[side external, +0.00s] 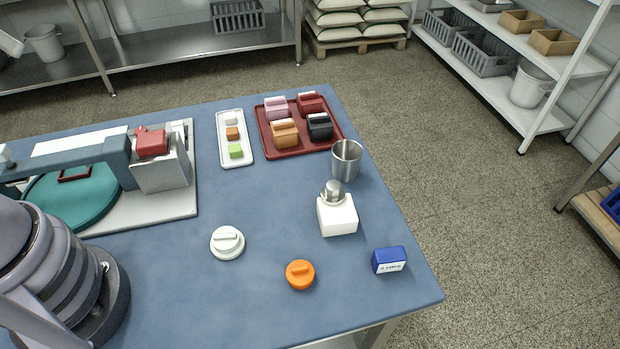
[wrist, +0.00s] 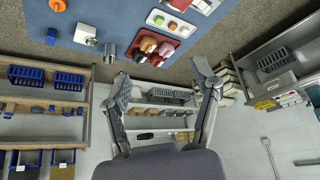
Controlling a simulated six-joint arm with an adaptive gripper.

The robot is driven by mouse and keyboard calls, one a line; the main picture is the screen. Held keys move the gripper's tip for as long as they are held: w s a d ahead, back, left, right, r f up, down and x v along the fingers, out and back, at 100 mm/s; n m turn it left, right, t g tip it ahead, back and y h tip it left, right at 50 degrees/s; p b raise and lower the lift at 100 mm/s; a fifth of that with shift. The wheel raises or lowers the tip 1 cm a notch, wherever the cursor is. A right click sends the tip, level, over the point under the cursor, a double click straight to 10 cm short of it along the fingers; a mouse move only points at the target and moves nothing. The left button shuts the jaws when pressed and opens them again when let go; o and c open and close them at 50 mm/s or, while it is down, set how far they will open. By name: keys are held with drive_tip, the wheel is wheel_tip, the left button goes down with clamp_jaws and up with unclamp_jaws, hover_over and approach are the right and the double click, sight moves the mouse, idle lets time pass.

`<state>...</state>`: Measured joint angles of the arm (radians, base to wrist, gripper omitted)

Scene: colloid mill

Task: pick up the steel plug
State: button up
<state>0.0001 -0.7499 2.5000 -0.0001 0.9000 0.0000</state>
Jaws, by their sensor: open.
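The steel plug (side external: 332,190) is a short, shiny rounded piece. It sits upright at the top of a white block (side external: 337,215) on the right part of the blue table. The white block also shows in the wrist view (wrist: 84,32), where the plug is too small to make out surely. My gripper (wrist: 160,75) is open and empty in the wrist view, with its fingers wide apart. It points past the table towards the shelves and is well away from the plug. The gripper is outside the side view.
A steel cup (side external: 346,162) stands close behind the plug. A blue box (side external: 389,260), an orange knobbed lid (side external: 300,274) and a white knobbed lid (side external: 227,242) lie nearer. A red tray (side external: 262,131) and a white tray (side external: 221,153) hold small blocks. The table's right edge is close.

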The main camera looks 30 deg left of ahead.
drive_tip(key=n+t+h, duration=0.1)
drive_tip(key=t+h, duration=0.1)
drive_tip(key=t, duration=0.3)
hover_over(330, 189)
drive_tip(key=a, duration=0.2)
wheel_tip(330, 189, down, 21)
drive_tip(key=s+f+t, duration=0.1)
drive_tip(key=s+f, duration=0.1)
drive_tip(key=f, duration=0.2)
drive_tip(key=s+d+f+t+y, duration=0.1)
drive_tip(key=f, duration=0.3)
drive_tip(key=s+d+f+m+t+y, duration=0.1)
drive_tip(key=s+f+t, duration=0.1)
drive_tip(key=f, duration=0.2)
drive_tip(key=shift+s+f, duration=0.3)
drive_tip(key=x, duration=0.7)
drive_tip(key=shift+w, duration=0.15)
clamp_jaws()
